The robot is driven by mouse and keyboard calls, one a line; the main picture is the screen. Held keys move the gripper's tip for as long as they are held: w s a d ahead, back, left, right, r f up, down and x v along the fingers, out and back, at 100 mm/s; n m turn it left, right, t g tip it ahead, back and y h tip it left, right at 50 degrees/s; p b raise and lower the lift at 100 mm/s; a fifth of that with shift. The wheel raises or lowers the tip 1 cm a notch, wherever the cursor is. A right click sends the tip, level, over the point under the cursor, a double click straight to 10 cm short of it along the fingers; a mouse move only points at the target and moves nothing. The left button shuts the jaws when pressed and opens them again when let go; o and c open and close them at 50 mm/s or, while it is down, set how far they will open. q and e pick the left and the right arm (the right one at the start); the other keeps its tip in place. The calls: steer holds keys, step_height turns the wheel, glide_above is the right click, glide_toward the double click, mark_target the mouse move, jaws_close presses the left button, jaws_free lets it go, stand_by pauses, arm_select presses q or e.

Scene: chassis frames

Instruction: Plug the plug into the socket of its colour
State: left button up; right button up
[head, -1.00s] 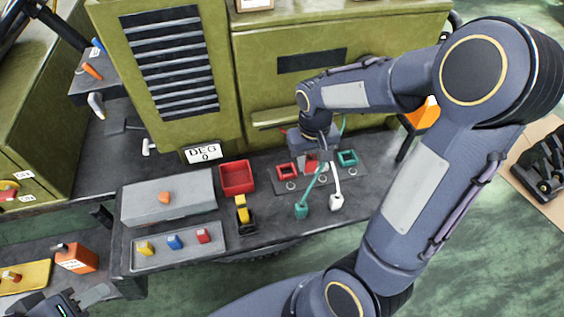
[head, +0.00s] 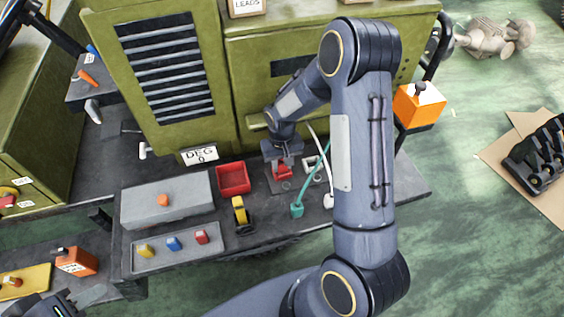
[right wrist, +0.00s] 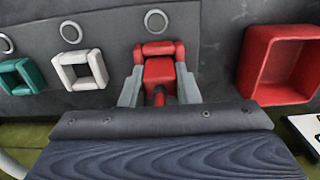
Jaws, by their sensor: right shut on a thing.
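My right gripper (head: 283,158) is over the socket panel on the bench. In the right wrist view its two grey fingers (right wrist: 160,92) are shut on the red plug (right wrist: 160,71). The plug is lined up with the red socket (right wrist: 158,47), whose rim shows just beyond it; I cannot tell how deep it sits. The white socket (right wrist: 78,70) and teal socket (right wrist: 20,77) are beside it and look empty. The teal plug (head: 297,211) and white plug (head: 328,201) rest on the bench front. My left gripper (head: 84,298) is partly in view at the lower left; its opening is unclear.
A red open bin (head: 233,178) stands left of the panel; it also shows in the wrist view (right wrist: 283,63). A yellow-and-black item (head: 240,214) and a grey tray (head: 180,257) with small coloured blocks lie further left. Teal and white cables rise near my right arm.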

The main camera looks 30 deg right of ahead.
mark_target(282, 162)
steer(key=shift+s+f+b, duration=0.2)
steer(key=shift+f+b, duration=0.35)
steer(key=shift+b, duration=0.1)
steer(key=o, duration=0.9)
steer(key=shift+s, duration=0.15)
steer(key=shift+o, duration=0.3)
step_height(282, 162, up, 13)
steer(key=shift+w, duration=0.3)
steer(key=s+a+r+t+y, duration=0.2)
steer(key=s+r+t, duration=0.1)
steer(key=s+r, duration=0.7)
steer(key=s+a+n+t+y, duration=0.1)
steer(key=s+a, duration=0.4)
steer(key=s, duration=0.7)
steer(key=shift+a+f+t+y, duration=0.15)
steer(key=shift+t+y, duration=0.25)
steer(key=shift+t, duration=0.4)
